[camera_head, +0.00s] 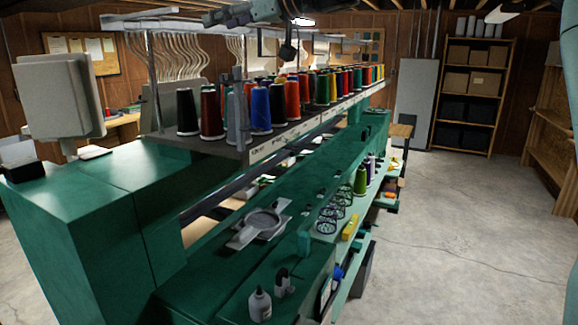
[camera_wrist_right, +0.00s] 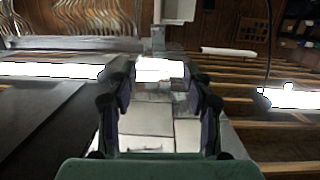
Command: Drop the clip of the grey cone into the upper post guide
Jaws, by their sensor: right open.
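The grey cone (camera_head: 237,118) stands at the front edge of the thread rack, beside a blue cone. A thin grey piece shows above its top; I cannot tell whether it is the clip. Thin posts and an upper rail (camera_head: 165,16) rise over the rack, but I cannot make out which part is the upper post guide. My right gripper (camera_head: 207,18) is at the top of the head view, high above the cones. In the right wrist view, its two fingers (camera_wrist_right: 159,98) stand apart with nothing seen between them. My left gripper is not in view.
Rows of coloured cones (camera_head: 300,95) fill the rack on the green machine (camera_head: 100,215). White curved tubes (camera_head: 185,55) hang behind it. A dark object (camera_head: 288,50) hangs below my arm. Clear floor (camera_head: 470,240) lies to the right; shelves (camera_head: 470,85) stand behind.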

